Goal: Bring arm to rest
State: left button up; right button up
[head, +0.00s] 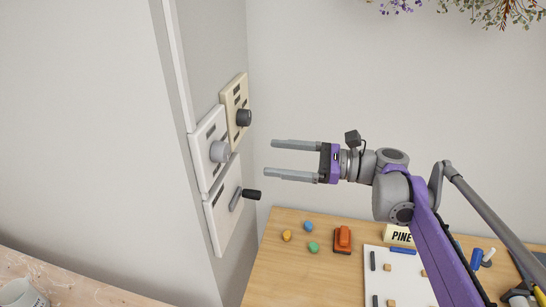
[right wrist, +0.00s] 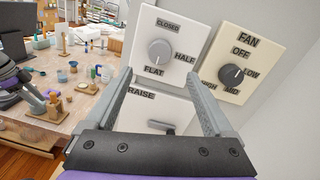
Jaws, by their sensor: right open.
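My right gripper (head: 296,160) is open and empty in the head view, held in the air with its fingers pointing left toward the wall panels. Its open fingers also show in the right wrist view (right wrist: 160,95), apart from the panels. A white panel with a grey knob (head: 219,151) is marked CLOSED, HALF and FLAT in the wrist view (right wrist: 159,52). A cream FAN panel with a dark knob (head: 243,117) is beside it. A lower white panel marked RAISE has a lever with a dark grip (head: 251,194). My left gripper is not in view.
A wooden table (head: 285,270) stands below my right arm, with an orange object (head: 343,240), small coloured pieces, a PINE block (head: 398,235) and a white board (head: 375,250). A mug (head: 22,293) is at the lower left. The wrist view shows a cluttered workbench (right wrist: 85,105).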

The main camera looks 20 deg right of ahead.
jog(key=shift+a, duration=0.1)
jog(key=s+a+f+n+g+h, duration=0.2)
jog(key=s+a+f+n+h, duration=0.25)
jog(key=f, duration=0.45)
jog(key=s+a+f+n+g+h, duration=0.2)
jog(key=s+a+f+n+h, duration=0.15)
jog(key=s+f, duration=0.4)
jog(key=s+d+f+n+h, duration=0.2)
jog(key=s+f+n+h, duration=0.1)
jog(key=f+n, duration=0.4)
jog(key=s+d+f+n+h, duration=0.3)
jog(key=s+f+n+h, duration=0.1)
jog(key=s+f+n, duration=0.1)
notch_tip(320, 180, down, 2)
jog(key=shift+s+d+f+n, duration=0.15)
jog(key=shift+n, duration=0.75)
